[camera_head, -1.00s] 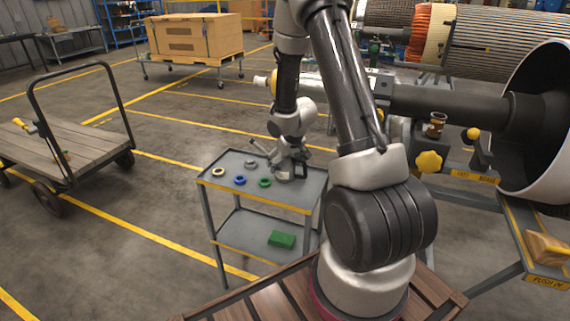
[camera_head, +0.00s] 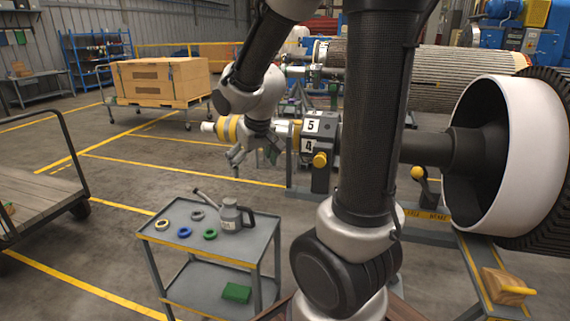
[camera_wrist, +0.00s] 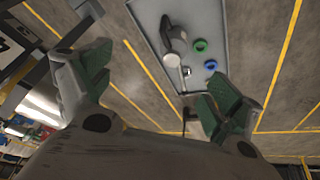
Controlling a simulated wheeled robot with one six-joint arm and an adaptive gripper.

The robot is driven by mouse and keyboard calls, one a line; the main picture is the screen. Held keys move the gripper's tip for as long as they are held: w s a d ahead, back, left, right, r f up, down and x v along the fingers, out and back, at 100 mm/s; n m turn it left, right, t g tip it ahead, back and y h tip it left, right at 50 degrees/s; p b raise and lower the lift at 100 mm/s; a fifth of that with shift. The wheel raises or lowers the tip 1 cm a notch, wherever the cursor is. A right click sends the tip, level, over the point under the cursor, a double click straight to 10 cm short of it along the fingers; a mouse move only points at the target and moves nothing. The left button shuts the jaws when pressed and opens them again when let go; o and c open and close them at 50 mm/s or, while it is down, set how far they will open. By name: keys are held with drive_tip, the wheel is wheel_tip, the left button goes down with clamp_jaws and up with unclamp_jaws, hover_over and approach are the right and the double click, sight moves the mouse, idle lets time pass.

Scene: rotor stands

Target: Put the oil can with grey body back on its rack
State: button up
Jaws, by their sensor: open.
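The oil can with grey body (camera_head: 231,217) stands upright on the top shelf of a grey cart (camera_head: 262,240). It has a dark handle on its right and a thin spout to the upper left. In the wrist view the oil can (camera_wrist: 172,35) shows from above, beyond and between my fingers. My gripper (camera_head: 236,158) is up in the air above and behind the cart, clear of the can. In the wrist view my gripper (camera_wrist: 150,95) has its green-padded fingers wide apart with nothing between them. I cannot make out the can's rack.
A green box (camera_head: 236,292) is on the cart's lower shelf. A rotor stand (camera_head: 322,150) is behind. A wooden trolley (camera_head: 40,190) is at left, with open floor between.

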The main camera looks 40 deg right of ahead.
drive_tip(key=s+r, duration=0.4)
drive_tip(key=s, duration=0.5)
drive_tip(key=s+a+r+y, duration=0.1)
drive_tip(key=s+r, duration=0.4)
drive_tip(key=s, duration=0.5)
drive_tip(key=shift+s+n, duration=0.2)
drive_tip(key=shift+n, duration=0.2)
drive_tip(key=shift+c, duration=0.4)
